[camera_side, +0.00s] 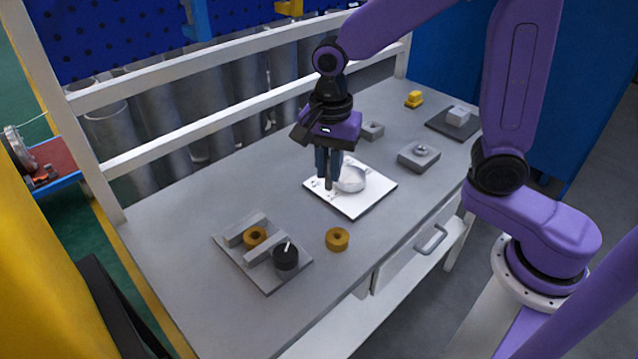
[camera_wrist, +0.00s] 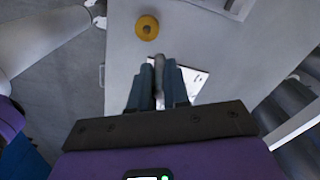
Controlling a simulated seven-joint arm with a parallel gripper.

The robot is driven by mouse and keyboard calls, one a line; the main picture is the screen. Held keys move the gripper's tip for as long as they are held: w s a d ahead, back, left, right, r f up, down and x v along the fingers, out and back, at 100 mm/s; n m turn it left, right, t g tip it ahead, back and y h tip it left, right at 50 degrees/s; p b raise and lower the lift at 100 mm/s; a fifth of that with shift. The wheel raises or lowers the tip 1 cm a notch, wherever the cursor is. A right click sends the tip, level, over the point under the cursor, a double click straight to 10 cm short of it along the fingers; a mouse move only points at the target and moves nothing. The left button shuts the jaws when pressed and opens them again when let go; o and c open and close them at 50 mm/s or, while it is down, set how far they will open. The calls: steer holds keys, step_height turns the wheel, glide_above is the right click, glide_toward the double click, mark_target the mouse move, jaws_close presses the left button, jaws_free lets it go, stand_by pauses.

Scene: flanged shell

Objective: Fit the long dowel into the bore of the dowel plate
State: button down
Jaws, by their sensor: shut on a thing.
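My gripper (camera_side: 329,172) is over the white plate (camera_side: 352,206) near the middle of the table, fingers pointing down. In the wrist view, my gripper (camera_wrist: 159,82) is shut on a grey rod, which I take to be the long dowel (camera_wrist: 159,66). In the side view the dowel (camera_side: 329,185) shows as a short dark length below the fingertips, roughly upright. The white plate carries a round pale shell (camera_side: 351,179) and small features at its left. It also shows in the wrist view (camera_wrist: 198,77), partly hidden by a finger. I cannot tell which part is the dowel plate or whether the dowel tip touches anything.
A grey fixture (camera_side: 280,278) with a brass ring and black knob stands front left. A loose brass ring (camera_side: 337,239) lies nearby. Grey blocks (camera_side: 419,156) (camera_side: 372,131), a yellow part (camera_side: 414,99) and a dark pad (camera_side: 440,121) are farther back. The left tabletop is clear.

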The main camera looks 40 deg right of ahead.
steer(key=w+d+f+m, duration=0.1)
steer(key=w+d+m, duration=0.2)
steer(key=d, duration=0.6)
steer(key=w+d+m, duration=0.2)
steer(key=d, duration=0.7)
steer(key=s+d+f+m, duration=0.1)
steer(key=s+d+m, duration=0.1)
steer(key=d, duration=0.7)
steer(key=s+d+m, duration=0.1)
steer(key=d+m, duration=0.2)
steer(key=d, duration=0.7)
steer(key=shift+s+d+f, duration=0.2)
steer(key=shift+s+f, duration=0.15)
steer(key=shift+f, duration=0.05)
steer(key=shift+f, duration=2.9)
steer(key=shift+f, duration=2)
steer(key=c, duration=1)
jaws_free()
step_height(320, 180, up, 17)
steer(key=shift+r, duration=0.2)
